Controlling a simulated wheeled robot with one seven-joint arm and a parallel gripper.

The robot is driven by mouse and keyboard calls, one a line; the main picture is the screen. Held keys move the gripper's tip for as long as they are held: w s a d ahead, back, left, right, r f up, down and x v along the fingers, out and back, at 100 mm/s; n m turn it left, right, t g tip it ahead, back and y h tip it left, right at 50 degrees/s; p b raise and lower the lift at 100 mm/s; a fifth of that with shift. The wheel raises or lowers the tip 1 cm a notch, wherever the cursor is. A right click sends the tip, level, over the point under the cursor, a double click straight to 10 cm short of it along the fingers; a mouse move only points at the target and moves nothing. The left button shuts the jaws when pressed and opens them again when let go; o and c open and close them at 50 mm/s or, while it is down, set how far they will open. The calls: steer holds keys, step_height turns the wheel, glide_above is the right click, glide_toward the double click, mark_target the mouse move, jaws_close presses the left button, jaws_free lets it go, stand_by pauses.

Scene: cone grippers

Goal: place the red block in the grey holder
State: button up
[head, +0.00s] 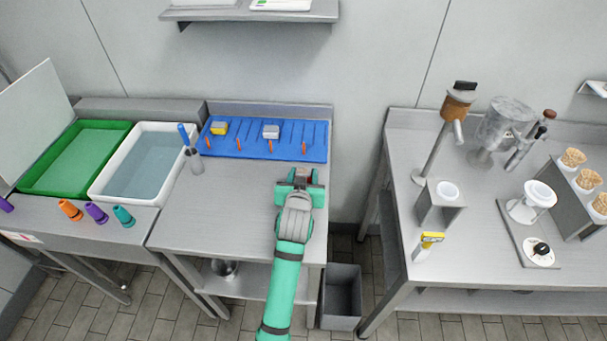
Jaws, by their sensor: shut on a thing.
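My gripper (302,179) is at the right side of the middle steel table, just in front of the blue board. It is shut on the red block (304,173), of which only a small part shows between the fingers. A small light-grey piece (271,131), which looks like the grey holder, sits on the blue board, behind and left of my gripper. My gripper is apart from it. How far the red block is above the table is hard to tell.
The blue board (240,148) also carries a yellow piece (219,127) and several orange pegs. White (105,190) and green (30,180) trays lie further left. The table's front left is clear.

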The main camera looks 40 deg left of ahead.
steer(key=o, duration=1.1)
steer(key=v, duration=1.1)
steer(key=shift+s+d+r, duration=0.15)
steer(key=shift+d+r, duration=0.05)
steer(key=shift+s+r, duration=0.1)
steer(key=shift+s, duration=0.2)
